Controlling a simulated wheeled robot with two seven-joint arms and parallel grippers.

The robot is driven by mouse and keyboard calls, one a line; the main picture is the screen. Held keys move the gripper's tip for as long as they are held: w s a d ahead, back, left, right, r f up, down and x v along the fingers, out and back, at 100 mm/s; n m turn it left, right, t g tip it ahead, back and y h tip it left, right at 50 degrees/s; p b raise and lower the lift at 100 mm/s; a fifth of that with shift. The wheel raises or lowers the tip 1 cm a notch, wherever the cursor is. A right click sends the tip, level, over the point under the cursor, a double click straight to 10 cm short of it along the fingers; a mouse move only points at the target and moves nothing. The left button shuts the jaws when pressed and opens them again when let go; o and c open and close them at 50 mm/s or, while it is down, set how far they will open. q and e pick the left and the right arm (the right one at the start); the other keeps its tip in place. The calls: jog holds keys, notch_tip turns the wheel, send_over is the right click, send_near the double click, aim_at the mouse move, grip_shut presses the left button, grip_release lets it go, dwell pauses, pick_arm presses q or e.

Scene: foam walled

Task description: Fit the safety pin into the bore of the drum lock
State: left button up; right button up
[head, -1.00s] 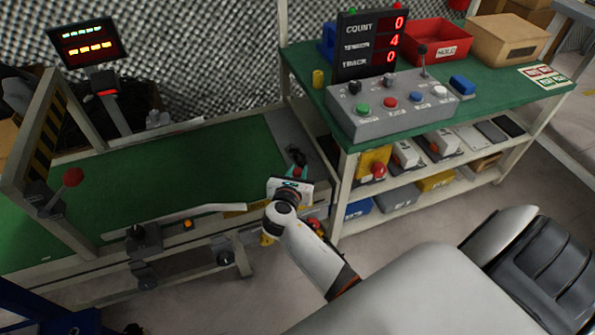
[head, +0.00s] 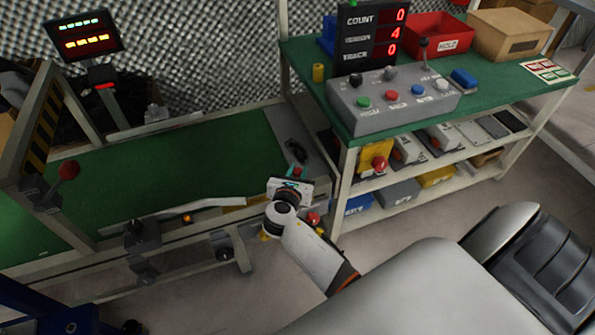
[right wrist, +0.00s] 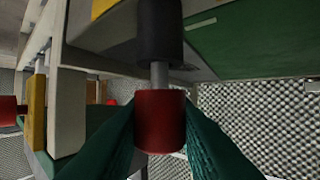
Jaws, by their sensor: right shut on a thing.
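In the right wrist view, my right gripper (right wrist: 160,118) has its two green fingers shut on the red grip of the safety pin (right wrist: 160,105). The pin's grey shank points up the picture and meets the lower end of a black cylinder (right wrist: 160,35), seemingly the drum lock. Whether the shank's tip is inside the bore or only in front of it, I cannot tell. In the head view, my right gripper (head: 296,174) is at the right end of the green conveyor, with a small bit of red at its fingers. My left gripper is not in view.
The green conveyor belt (head: 150,175) lies left of my right gripper. A shelved bench (head: 480,95) stands to the right, carrying a grey button box (head: 395,103), a red bin (head: 438,38) and a cardboard box (head: 508,36).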

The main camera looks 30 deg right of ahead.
aim_at(296, 175)
jog(key=o, duration=1.1)
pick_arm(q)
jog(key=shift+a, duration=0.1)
pick_arm(e)
jog(key=shift+s+a, duration=0.1)
jog(key=p+v, duration=0.2)
jog(key=v, duration=0.3)
jog(key=shift+s+a+r, duration=0.2)
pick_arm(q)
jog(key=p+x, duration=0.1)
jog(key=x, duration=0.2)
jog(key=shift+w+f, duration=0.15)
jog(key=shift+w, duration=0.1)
pick_arm(e)
jog(key=v, duration=0.6)
jog(key=shift+a, duration=0.1)
